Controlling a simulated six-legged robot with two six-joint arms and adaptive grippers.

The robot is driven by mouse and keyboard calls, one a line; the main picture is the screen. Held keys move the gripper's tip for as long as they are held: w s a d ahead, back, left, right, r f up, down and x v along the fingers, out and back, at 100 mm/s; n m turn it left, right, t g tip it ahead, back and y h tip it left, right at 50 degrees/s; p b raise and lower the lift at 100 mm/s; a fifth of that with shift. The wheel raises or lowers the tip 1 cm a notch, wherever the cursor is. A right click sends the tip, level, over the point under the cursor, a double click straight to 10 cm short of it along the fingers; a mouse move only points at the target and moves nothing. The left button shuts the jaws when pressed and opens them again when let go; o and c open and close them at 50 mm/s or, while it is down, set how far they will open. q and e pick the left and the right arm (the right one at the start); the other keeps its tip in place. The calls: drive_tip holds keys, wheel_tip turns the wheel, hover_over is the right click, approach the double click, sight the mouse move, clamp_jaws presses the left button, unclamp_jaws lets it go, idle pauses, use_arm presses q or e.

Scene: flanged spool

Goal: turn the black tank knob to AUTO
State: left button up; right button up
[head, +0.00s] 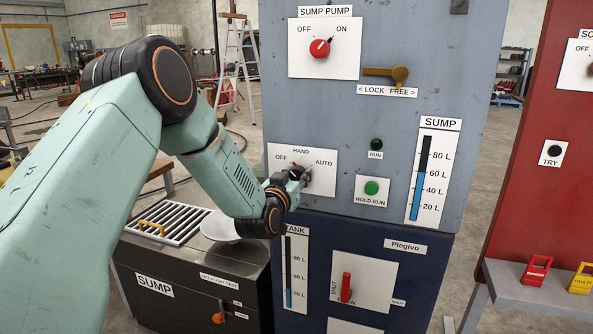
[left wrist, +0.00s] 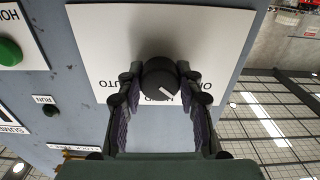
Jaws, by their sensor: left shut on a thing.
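The black tank knob (left wrist: 160,78) sits on a white plate (head: 325,159) marked OFF, HAND and AUTO on the grey-blue cabinet. My left gripper (head: 301,174) reaches the plate from the left and hides most of the knob in the head view. In the left wrist view, my left gripper (left wrist: 160,90) is shut on the knob, one finger on each side. That view is turned over, with AUTO at the left and OFF at the right. The knob's white mark points down and right, between HAND and OFF. My right gripper is not in view.
Above are a red SUMP PUMP knob (head: 320,48) and a brass lock lever (head: 386,74). A green HOLD RUN button (head: 371,188) and a SUMP gauge (head: 433,175) lie to the right. A red handle (head: 346,288) is below. A dark SUMP box (head: 190,285) stands below my left arm.

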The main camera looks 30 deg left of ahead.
use_arm(q)
drive_tip(key=m+p, duration=0.4)
drive_tip(key=m, duration=0.1)
drive_tip(key=shift+r+m+p, duration=0.1)
drive_tip(key=shift+m+p, duration=0.2)
drive_tip(key=m+p, duration=0.4)
drive_tip(key=m, duration=0.1)
drive_tip(key=m+p, duration=0.4)
drive_tip(key=m, duration=0.1)
drive_tip(key=shift+m, duration=0.4)
drive_tip(key=m+p, duration=0.2)
drive_tip(key=m, duration=0.2)
drive_tip(key=shift+m+p, duration=0.3)
drive_tip(key=shift+m, duration=0.1)
drive_tip(key=o, duration=1.2)
drive_tip(key=v, duration=1.2)
